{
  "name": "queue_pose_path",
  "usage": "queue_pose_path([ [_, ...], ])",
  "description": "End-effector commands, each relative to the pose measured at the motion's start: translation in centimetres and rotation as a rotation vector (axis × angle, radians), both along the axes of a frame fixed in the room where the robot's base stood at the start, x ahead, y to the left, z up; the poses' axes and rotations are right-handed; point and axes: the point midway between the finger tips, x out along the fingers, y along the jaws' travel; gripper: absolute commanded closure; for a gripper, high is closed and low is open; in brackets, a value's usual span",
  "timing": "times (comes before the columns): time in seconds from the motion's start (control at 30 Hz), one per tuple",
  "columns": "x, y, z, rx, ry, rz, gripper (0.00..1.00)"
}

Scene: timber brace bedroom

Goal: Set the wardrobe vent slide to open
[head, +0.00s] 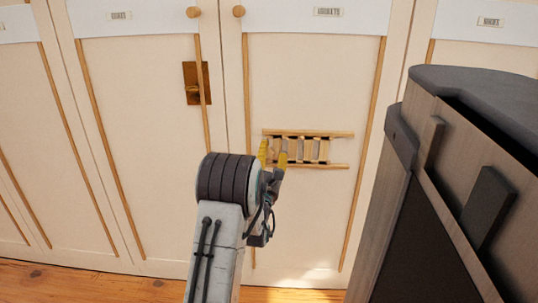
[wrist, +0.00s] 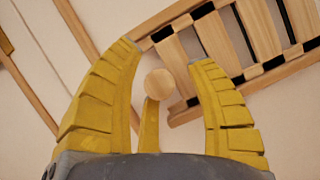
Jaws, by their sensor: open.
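The wardrobe vent slide is a wooden slatted panel (head: 313,150) between two horizontal rails on the right-hand door. In the wrist view its slats (wrist: 262,35) run at a slant, with narrow dark gaps beside several of them. A round wooden knob (wrist: 158,84) shows between my fingers, near the vent's left end. My gripper (head: 273,152) is at the left end of the vent in the head view. In the wrist view my gripper (wrist: 165,52) has its yellow fingers spread on both sides of the knob, with visible space around it. Contact is not visible.
A brass latch plate (head: 196,84) is on the door to the left. Two round door knobs (head: 194,12) (head: 239,11) are above. A dark-topped wooden cabinet (head: 455,170) stands close on the right. Wooden floor (head: 80,284) shows at lower left.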

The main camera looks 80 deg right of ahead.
Motion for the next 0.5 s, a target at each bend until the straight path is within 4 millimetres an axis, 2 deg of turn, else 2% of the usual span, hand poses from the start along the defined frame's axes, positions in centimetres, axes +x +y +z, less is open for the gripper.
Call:
queue_pose_path([
  [0.13, 0.0, 0.01, 0.01, 0.0, 0.0, 0.0, 0.47],
  [0.5, 0.0, 0.03, -0.01, 0.0, 0.0, 0.0, 0.8],
])
